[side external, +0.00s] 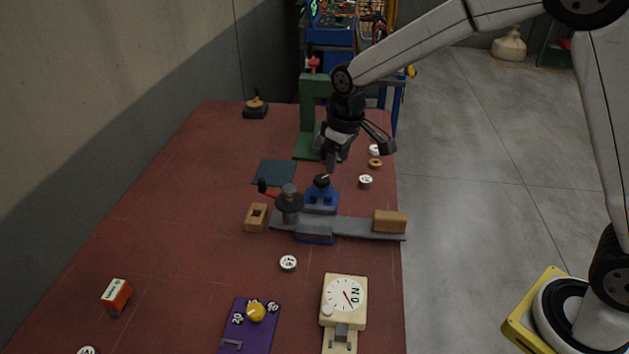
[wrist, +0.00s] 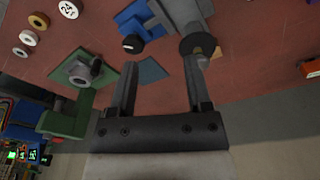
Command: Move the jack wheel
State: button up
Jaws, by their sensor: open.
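A round black wheel with a pale mark (side external: 322,181) sits on a blue block (side external: 320,200); it also shows in the wrist view (wrist: 132,44), just beyond the left fingertip. A dark disc (side external: 289,201) sits on a grey post with a red and black crank beside it; it shows beyond the right fingertip in the wrist view (wrist: 197,45). I cannot tell for sure which one is the jack wheel. My gripper (side external: 330,168) is above the table behind the black wheel. In the wrist view its fingers (wrist: 161,72) are apart, with nothing between them.
A green stand (side external: 307,110) rises close behind my gripper. A grey bar (side external: 350,226) bears a wooden block (side external: 390,221). Small round weights (side external: 366,181) lie near the right edge. A dial scale (side external: 344,300) and purple board (side external: 240,333) are in front. The table's left side is mostly clear.

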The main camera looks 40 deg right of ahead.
jog(key=w+a+n, duration=0.2)
jog(key=w+a, duration=0.3)
jog(key=w, duration=0.4)
jog(key=n+g, duration=0.1)
jog(key=n, duration=0.1)
send_over(261, 179)
jog(key=shift+s+d+f, duration=0.2)
jog(key=shift+d+f, duration=0.25)
jog(key=shift+f, duration=0.2)
jog(key=shift+w+a+f+n, duration=0.1)
jog(key=shift+w+a+n, duration=0.15)
jog(key=shift+a+n, duration=0.2)
jog(key=shift+f, duration=3.9)
jog(key=shift+c, duration=0.2)
grip_shut()
jog(key=shift+r, duration=0.1)
